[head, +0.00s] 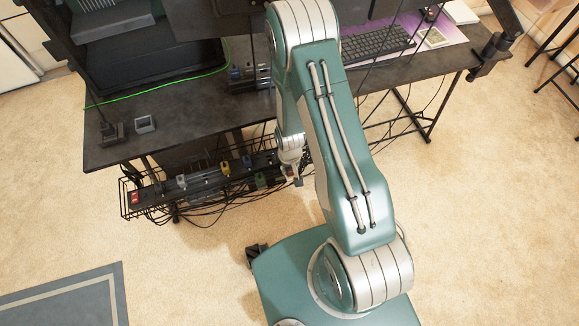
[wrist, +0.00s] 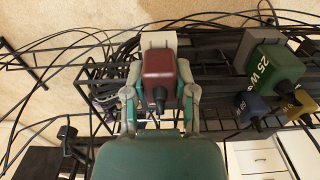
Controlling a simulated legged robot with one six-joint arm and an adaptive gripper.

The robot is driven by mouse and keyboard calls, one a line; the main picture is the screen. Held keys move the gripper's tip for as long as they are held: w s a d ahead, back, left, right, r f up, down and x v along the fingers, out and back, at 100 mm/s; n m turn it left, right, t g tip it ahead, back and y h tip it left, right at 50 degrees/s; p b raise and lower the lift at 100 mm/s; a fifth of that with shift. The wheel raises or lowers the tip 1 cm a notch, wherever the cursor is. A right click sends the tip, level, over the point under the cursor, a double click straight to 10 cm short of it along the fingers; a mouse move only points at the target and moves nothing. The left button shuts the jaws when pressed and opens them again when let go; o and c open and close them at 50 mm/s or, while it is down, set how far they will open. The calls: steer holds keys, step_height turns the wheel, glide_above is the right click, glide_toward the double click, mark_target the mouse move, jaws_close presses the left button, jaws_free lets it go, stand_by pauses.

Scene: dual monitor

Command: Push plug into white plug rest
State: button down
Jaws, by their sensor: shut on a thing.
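A dark red plug (wrist: 160,72) is held between the two fingers of my gripper (wrist: 160,93) in the wrist view, with its black cable end facing the camera. A pale grey-white block (wrist: 158,39), which looks like the white plug rest, shows just behind the red plug. The plug covers most of its front, so I cannot tell whether they touch or how deep the plug sits. In the head view my gripper (head: 291,172) is low beside the right part of the cable tray, small and partly hidden by my arm.
The black wire cable tray (head: 160,207) hangs under the dark desk (head: 170,125). A green plug (wrist: 275,73), a blue plug (wrist: 250,105) and a yellow plug (wrist: 298,107) sit to the right in the wrist view. Loose black cables run around the tray. Open carpet lies in front.

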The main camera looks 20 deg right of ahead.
steer(key=shift+f, duration=0.15)
steer(key=shift+c, duration=1.7)
jaws_free()
step_height(320, 180, up, 12)
